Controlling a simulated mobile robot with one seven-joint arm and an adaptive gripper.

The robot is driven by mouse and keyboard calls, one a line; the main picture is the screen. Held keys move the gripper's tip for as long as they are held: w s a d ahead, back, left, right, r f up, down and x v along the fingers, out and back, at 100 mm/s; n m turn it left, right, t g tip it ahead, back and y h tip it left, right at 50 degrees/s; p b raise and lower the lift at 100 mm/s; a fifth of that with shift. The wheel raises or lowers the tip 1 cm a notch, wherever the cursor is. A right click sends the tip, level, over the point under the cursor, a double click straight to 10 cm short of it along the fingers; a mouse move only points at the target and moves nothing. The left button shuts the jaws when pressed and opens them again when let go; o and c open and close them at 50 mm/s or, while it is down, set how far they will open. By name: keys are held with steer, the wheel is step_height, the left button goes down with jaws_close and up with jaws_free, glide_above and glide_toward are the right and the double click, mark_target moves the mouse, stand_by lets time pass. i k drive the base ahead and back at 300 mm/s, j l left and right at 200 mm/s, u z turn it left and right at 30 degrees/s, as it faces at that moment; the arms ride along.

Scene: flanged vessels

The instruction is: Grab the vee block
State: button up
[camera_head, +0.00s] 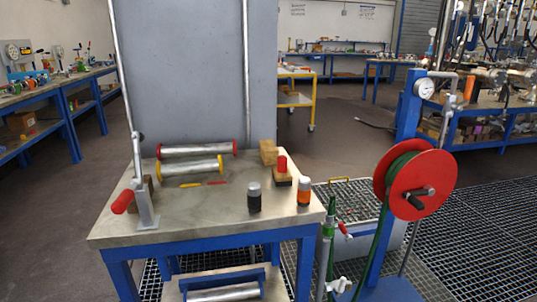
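No block in the camera_head view shows a clear vee groove, so I cannot tell for sure which thing is the vee block. A tan block (268,152) stands at the back right of the metal-topped table (205,218). Just in front of it, a red cylinder (282,164) stands on or against a low dark and tan block (282,180). My gripper is not in this view.
Two metal rollers, one red-ended (196,150) and one yellow-ended (190,167), lie at the table's back. A black-and-grey cylinder (254,198) and an orange one (304,191) stand front right. A red-handled lever (123,202) is left. A red hose reel (420,183) stands right.

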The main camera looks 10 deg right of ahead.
mark_target(270, 153)
steer(key=i+l, duration=0.15)
steer(key=l, duration=0.2)
steer(key=i+l, duration=0.2)
steer(key=l, duration=0.2)
steer(key=i+l, duration=0.15)
steer(key=l, duration=0.2)
steer(key=i+l, duration=0.15)
steer(key=l, duration=0.25)
steer(key=i+l+z, duration=0.1)
steer(key=l, duration=0.25)
steer(key=i+l, duration=0.6)
steer(key=i+j, duration=0.2)
steer(key=i, duration=0.1)
